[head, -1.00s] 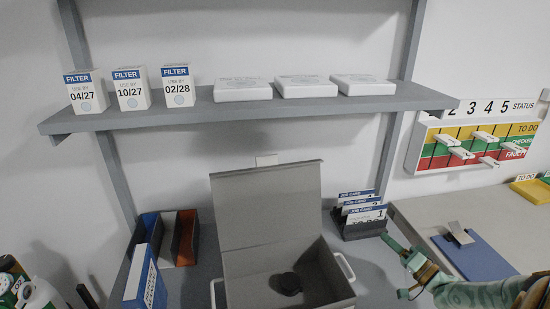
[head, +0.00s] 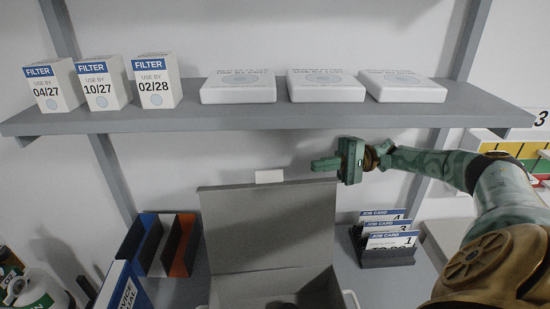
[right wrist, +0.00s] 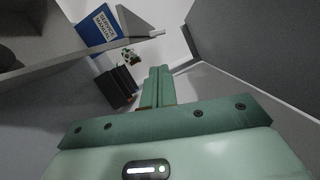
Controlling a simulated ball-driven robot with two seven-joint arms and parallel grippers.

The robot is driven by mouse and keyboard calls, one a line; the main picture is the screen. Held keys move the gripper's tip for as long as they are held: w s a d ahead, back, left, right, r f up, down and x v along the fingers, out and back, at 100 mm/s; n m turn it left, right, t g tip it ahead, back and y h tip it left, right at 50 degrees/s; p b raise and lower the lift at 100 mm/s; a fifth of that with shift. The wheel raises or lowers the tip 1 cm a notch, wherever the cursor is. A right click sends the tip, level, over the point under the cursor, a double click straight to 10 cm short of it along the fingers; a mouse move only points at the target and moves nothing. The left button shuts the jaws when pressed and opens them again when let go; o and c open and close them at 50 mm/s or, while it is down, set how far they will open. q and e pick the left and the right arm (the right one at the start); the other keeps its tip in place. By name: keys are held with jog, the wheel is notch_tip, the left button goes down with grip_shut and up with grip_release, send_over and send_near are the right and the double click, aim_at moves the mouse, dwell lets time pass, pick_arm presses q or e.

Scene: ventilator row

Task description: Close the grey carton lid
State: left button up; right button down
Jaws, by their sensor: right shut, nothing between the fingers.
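The grey carton (head: 232,290) sits on the bench at the bottom middle of the head view, cut off by the lower edge. Its lid (head: 268,225) stands open and upright at the back. A dark round thing (head: 282,305) lies inside, mostly cut off. My right gripper (head: 318,164) is shut and empty, just above the lid's top right corner in the head view, pointing left. I cannot tell if it is in front of or behind the lid. Its closed fingers (right wrist: 157,88) also show in the right wrist view. My left gripper is not in view.
A shelf (head: 300,116) with filter boxes (head: 103,84) and flat white packs (head: 326,86) runs above my right gripper. A job card holder (head: 388,256) stands right of the carton.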

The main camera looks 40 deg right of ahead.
aim_at(282, 172)
jog(key=p+x, duration=0.2)
jog(key=x, duration=0.8)
jog(key=shift+s+a, duration=0.1)
jog(key=shift+a, duration=0.1)
jog(key=shift+r, duration=0.1)
